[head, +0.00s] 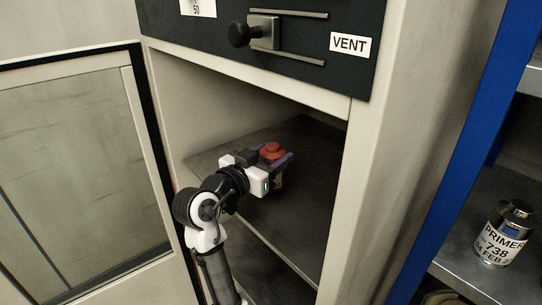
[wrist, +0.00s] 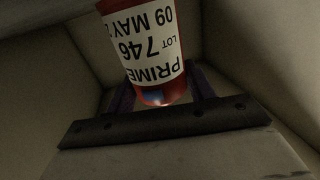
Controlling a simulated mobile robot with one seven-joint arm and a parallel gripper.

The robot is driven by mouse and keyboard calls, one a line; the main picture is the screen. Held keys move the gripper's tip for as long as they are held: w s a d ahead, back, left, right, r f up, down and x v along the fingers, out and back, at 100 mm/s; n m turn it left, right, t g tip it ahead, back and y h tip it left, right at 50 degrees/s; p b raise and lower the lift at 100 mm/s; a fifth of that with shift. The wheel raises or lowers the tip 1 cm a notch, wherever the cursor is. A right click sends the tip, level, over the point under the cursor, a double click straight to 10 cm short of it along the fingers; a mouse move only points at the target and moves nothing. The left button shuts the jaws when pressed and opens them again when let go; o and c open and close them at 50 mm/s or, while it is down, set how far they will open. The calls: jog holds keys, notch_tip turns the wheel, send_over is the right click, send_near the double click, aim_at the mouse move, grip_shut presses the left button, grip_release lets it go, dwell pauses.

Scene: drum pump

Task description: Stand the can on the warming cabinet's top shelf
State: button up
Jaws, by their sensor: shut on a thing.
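The can (head: 271,150) is red with a white label and is inside the open warming cabinet (head: 160,90). In the wrist view the can (wrist: 150,45) shows upside down, its label reading PRIMER, LOT 746, 09 MAY. My gripper (head: 278,166) is shut on the can, with a dark purple finger on each side of it. The can is over the dark top shelf (head: 318,165), towards its middle. I cannot tell whether its base touches the shelf; the gripper hides its lower part. The can looks about upright in the head view.
The cabinet door (head: 80,170) stands open at left. A control panel (head: 345,15) with a knob (head: 240,34) and VENT label is above the opening. A lower shelf (head: 265,270) shows beneath. At right, a silver PRIMER 738 can (head: 502,235) stands on a blue-framed rack (head: 470,265).

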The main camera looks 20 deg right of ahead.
jog(key=o, duration=1.2)
jog(key=shift+f, duration=0.35)
jog(key=shift+c, duration=0.2)
jog(key=shift+r, duration=0.15)
jog(key=shift+r+p, duration=0.35)
jog(key=shift+p, duration=0.1)
jog(key=shift+a+r, duration=0.15)
jog(key=b+v, duration=0.2)
jog(key=v, duration=0.9)
jog(key=shift+s+a+b, duration=0.3)
jog(key=shift+b, duration=0.05)
